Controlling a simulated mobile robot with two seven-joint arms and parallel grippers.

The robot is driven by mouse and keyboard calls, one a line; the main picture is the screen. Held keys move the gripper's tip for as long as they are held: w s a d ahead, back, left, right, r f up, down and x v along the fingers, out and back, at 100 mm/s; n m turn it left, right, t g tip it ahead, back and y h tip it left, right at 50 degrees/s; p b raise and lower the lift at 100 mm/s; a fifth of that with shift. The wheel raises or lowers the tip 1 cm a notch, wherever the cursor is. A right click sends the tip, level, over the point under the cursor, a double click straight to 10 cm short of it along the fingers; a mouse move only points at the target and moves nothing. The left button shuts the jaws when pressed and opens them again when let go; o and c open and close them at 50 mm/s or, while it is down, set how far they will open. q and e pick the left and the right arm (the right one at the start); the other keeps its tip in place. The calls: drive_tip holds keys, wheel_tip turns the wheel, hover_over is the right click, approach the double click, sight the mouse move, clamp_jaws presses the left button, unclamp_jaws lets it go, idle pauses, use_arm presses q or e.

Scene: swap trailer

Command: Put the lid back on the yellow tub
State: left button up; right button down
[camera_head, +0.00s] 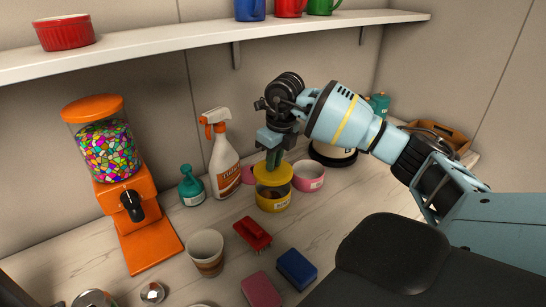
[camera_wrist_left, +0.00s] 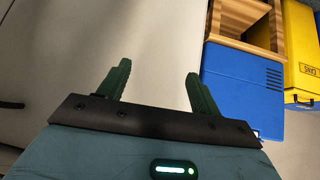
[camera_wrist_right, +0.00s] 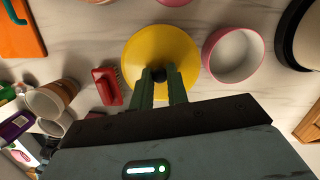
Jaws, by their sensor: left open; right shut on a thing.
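The yellow tub (camera_head: 273,206) stands on the counter, with its dark inside partly showing under the lid. The yellow lid (camera_head: 275,175) is over the tub, roughly level, seemingly a little above its rim. My right gripper (camera_head: 272,158) comes from above and is shut on the lid's dark knob (camera_wrist_right: 159,75). In the right wrist view the round lid (camera_wrist_right: 160,45) fills the space beyond the fingers and hides the tub. My left gripper (camera_wrist_left: 155,85) is open and empty, away from the counter, and shows only in its own wrist view.
A pink open tub (camera_head: 308,177) stands close on the right of the yellow tub. A spray bottle (camera_head: 222,155) and teal bottle (camera_head: 191,187) are left. A shelf (camera_head: 200,45) runs above.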

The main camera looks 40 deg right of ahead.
sight(274, 173)
wheel_tip(274, 173, down, 3)
drive_tip(key=shift+f+b, duration=0.2)
drive_tip(key=shift+b, duration=0.55)
drive_tip(key=shift+f, duration=0.6)
use_arm(q)
drive_tip(key=shift+s+d+f+b, duration=0.15)
drive_tip(key=shift+s+f, duration=0.15)
drive_tip(key=shift+f, duration=0.35)
drive_tip(key=shift+s+a+f+b, duration=0.15)
drive_tip(key=shift+s+f, duration=0.15)
drive_tip(key=shift+f, duration=0.3)
use_arm(e)
drive_tip(key=shift+f, duration=0.35)
use_arm(q)
drive_tip(key=shift+d, duration=0.1)
drive_tip(key=shift+s+f, duration=0.15)
drive_tip(key=shift+w+r, duration=0.2)
drive_tip(key=shift+r, duration=0.25)
drive_tip(key=shift+w+p, duration=0.1)
drive_tip(key=shift+p, duration=0.2)
use_arm(e)
drive_tip(key=shift+f, duration=0.15)
use_arm(q)
drive_tip(key=shift+w+r, duration=0.2)
